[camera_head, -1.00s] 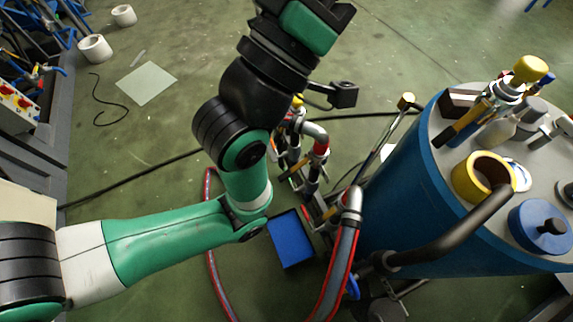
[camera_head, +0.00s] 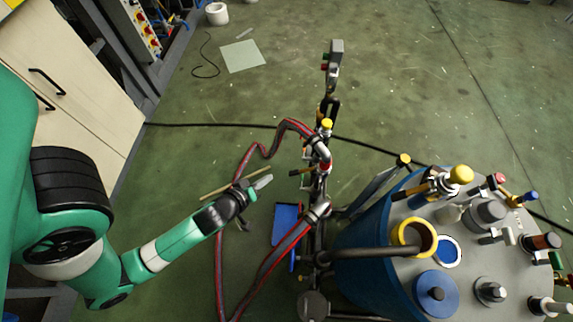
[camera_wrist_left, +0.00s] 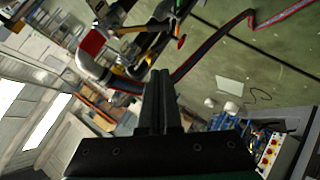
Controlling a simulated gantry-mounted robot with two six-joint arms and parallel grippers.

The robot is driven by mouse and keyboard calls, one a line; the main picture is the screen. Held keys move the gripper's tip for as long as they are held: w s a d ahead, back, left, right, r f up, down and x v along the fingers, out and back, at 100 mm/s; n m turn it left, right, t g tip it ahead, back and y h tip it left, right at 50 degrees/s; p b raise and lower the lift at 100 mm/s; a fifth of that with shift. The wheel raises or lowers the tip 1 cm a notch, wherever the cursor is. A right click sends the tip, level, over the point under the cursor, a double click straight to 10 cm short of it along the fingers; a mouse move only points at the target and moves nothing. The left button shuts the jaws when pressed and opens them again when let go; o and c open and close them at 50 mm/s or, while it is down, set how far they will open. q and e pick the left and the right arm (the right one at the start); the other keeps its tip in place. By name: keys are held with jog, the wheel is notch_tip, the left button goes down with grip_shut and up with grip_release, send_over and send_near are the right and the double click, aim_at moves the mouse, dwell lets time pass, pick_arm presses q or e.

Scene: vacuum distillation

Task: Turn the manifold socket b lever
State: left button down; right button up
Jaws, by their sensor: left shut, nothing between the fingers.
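The manifold (camera_head: 318,165) is an upright run of metal pipes and valves with small red, yellow and black handles, in the middle of the head view. A small handle (camera_head: 301,171) sticks out on its left side; I cannot tell which lever is socket b. My left gripper (camera_head: 266,181) is shut and empty, to the left of the manifold and apart from it. In the left wrist view the closed fingers (camera_wrist_left: 161,76) point toward the pipes, where a red-tipped handle (camera_wrist_left: 181,41) shows. My right gripper is not in view.
A blue vessel (camera_head: 350,255) with many fittings stands right of the manifold. A red and grey hose (camera_head: 245,158) loops around the left gripper's area. A blue box (camera_head: 284,224) lies below on the floor. Open green floor (camera_head: 400,80) lies beyond.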

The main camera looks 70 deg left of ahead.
aim_at(303, 172)
pick_arm(q)
jog(key=w+a+f+b, duration=0.3)
jog(key=w+f+b, duration=0.3)
jog(key=w+f, duration=0.3)
jog(key=shift+a, duration=0.2)
jog(key=shift+b, duration=0.3)
